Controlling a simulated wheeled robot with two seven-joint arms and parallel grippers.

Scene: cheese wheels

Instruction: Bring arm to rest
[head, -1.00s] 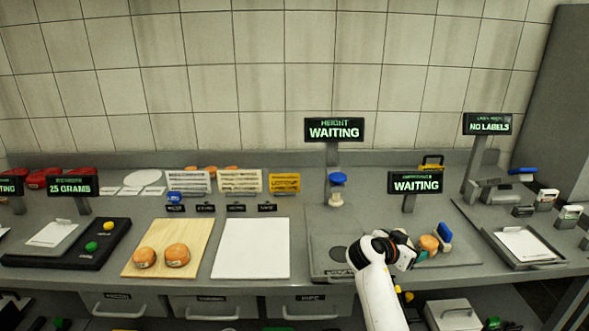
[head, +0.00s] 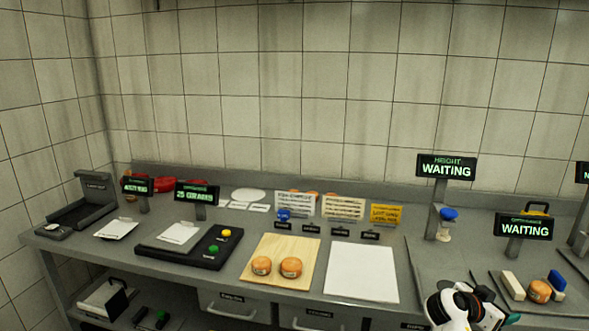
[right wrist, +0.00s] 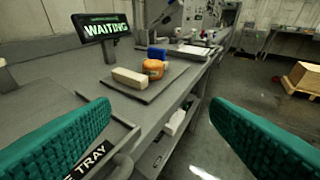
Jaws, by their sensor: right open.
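My right arm and gripper (head: 497,311) show at the bottom right of the head view, in front of the counter. In the right wrist view the two green fingers of my right gripper (right wrist: 208,130) are wide apart with nothing between them. Beyond the fingers, a dark tray (right wrist: 150,92) on the counter holds an orange cheese wheel (right wrist: 154,68), a cream block (right wrist: 129,77) and a blue item (right wrist: 157,53). The gripper is apart from them. My left gripper is not in view.
Two cheese wheels (head: 290,267) sit on a wooden board (head: 281,246) beside a white sheet (head: 362,272). The counter's front edge (right wrist: 185,88) is close to the right gripper. A "WAITING" sign (right wrist: 102,28) stands behind the dark tray. Open floor (right wrist: 250,90) lies to the right.

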